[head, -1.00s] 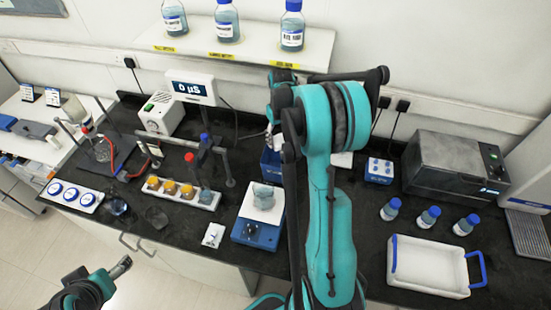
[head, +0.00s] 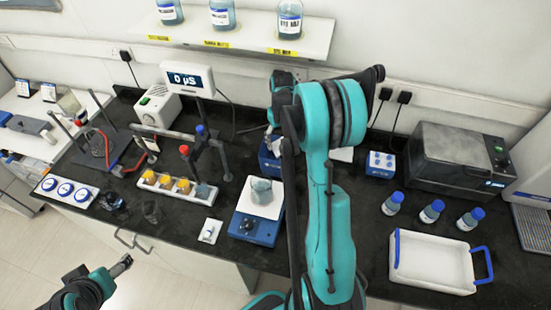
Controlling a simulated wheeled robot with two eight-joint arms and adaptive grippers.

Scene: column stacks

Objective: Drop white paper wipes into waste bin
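A small white sheet (head: 211,231) lies flat at the bench's front edge with a small pale item on it; I cannot tell whether it is a paper wipe. Another white patch (head: 342,154) shows behind my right arm, mostly hidden. I can make out no clear waste bin. My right gripper (head: 270,132) reaches over the back of the bench, above a blue box (head: 268,160); its fingers are small and partly covered by my arm. My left gripper (head: 122,265) is low in front of the bench, over the floor, holding nothing that I can see.
Blue-capped bottles (head: 432,211) and a white tray (head: 432,265) are at right. Glassware (head: 112,201) stands near the front edge.

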